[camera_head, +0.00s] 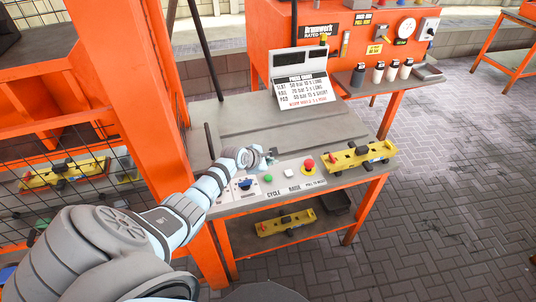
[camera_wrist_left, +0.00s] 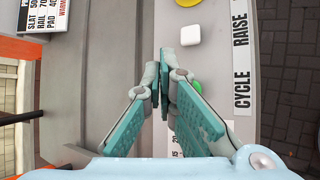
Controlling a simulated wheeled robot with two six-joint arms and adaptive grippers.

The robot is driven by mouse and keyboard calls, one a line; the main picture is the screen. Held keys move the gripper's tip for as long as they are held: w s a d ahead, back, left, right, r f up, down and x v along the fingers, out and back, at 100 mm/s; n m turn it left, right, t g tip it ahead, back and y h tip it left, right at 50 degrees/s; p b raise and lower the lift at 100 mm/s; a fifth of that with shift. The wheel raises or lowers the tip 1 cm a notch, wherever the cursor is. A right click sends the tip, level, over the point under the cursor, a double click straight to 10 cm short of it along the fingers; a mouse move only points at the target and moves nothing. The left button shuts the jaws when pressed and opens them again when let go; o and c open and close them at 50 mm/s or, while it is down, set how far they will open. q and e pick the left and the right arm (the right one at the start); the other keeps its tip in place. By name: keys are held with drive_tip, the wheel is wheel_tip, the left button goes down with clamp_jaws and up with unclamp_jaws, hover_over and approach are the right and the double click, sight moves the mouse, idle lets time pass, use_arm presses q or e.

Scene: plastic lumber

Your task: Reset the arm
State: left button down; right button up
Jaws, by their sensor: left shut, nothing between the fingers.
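My left arm reaches in from the lower left of the head view, and its gripper (camera_head: 272,155) is over the front part of the grey bench, just behind the control strip. In the left wrist view the two teal fingers of the left gripper (camera_wrist_left: 163,85) are closed together with nothing between them. The green button (camera_head: 268,179) is near the gripper; in the wrist view the green button (camera_wrist_left: 197,86) is partly hidden behind a finger. The white button (camera_head: 287,173) and red button (camera_head: 308,164) lie to its right. I cannot tell the fingertips' exact height.
A yellow tool (camera_head: 352,157) lies at the bench's right front, and another (camera_head: 285,222) is on the lower shelf. A sign (camera_head: 303,92) stands at the back. An orange post (camera_head: 130,80) and wire mesh flank my arm on the left. Paved floor at right is clear.

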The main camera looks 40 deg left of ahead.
idle(0.3)
use_arm(q)
drive_tip(key=s+d+f+m+g+h, duration=0.1)
drive_tip(key=s+d+f+m+g, duration=0.3)
drive_tip(key=s+d+m, duration=1)
drive_tip(key=s+d+r+m+g+y, duration=0.1)
drive_tip(key=s+d+r+m, duration=0.15)
drive_tip(key=s+m, duration=0.6)
drive_tip(key=s+d+r+m+y, duration=0.1)
drive_tip(key=s+r+m, duration=0.3)
drive_tip(key=s, duration=0.7)
wheel_tip(320, 180, down, 23)
drive_tip(key=s+a+m+g+b, duration=0.1)
drive_tip(key=s+a+g+b, duration=0.1)
drive_tip(key=s+a, duration=0.1)
drive_tip(key=s+f+g+b, duration=0.1)
drive_tip(key=s+f+b, duration=0.1)
drive_tip(key=s+f, duration=1.1)
drive_tip(key=shift+s+f, duration=0.3)
drive_tip(key=shift+f, duration=0.1)
